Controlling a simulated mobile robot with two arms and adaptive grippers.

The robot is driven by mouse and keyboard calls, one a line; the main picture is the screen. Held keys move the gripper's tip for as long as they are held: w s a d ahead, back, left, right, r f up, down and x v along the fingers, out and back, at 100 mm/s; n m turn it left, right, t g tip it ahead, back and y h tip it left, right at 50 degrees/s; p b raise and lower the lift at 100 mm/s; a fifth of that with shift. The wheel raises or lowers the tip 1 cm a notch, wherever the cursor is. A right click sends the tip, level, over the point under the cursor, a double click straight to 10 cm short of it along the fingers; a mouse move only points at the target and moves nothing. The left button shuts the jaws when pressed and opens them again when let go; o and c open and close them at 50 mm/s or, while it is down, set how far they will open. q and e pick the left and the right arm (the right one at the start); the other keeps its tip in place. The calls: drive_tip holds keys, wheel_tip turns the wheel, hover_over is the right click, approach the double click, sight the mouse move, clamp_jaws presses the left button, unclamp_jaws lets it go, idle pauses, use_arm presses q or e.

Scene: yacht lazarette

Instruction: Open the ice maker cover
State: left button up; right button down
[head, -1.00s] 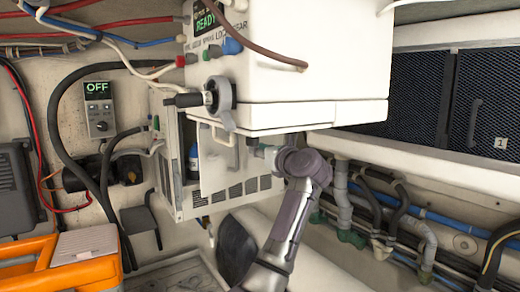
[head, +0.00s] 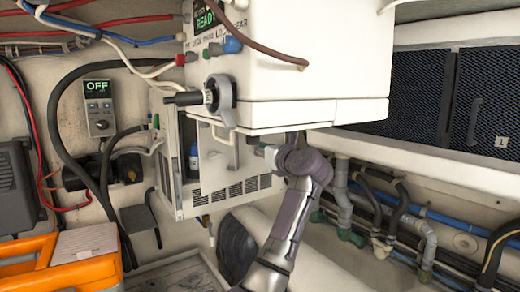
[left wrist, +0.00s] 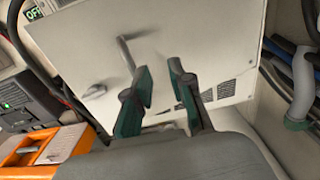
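The ice maker (head: 170,160) is a white cabinet under a larger white box in the head view. Its pale cover (head: 213,165) carries a bar handle (head: 224,134) near its top. An opening with a blue item shows left of the cover. In the left wrist view the cover (left wrist: 195,40) is a broad pale panel with the handle (left wrist: 127,52) standing out. My left gripper (left wrist: 163,95) has two teal-padded fingers spread apart with nothing between them, below the handle. In the head view my left gripper (head: 262,150) is partly hidden right of the cover. My right gripper is not in view.
The large white box (head: 300,80) with a crank (head: 218,95) overhangs the ice maker. Pipes and hoses (head: 390,215) run along the right. An orange case (head: 70,265) lies at lower left. A control unit reading OFF (head: 98,105) hangs on the left wall.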

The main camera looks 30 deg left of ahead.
use_arm(q)
drive_tip(key=v, duration=1.2)
drive_tip(key=shift+a, duration=0.1)
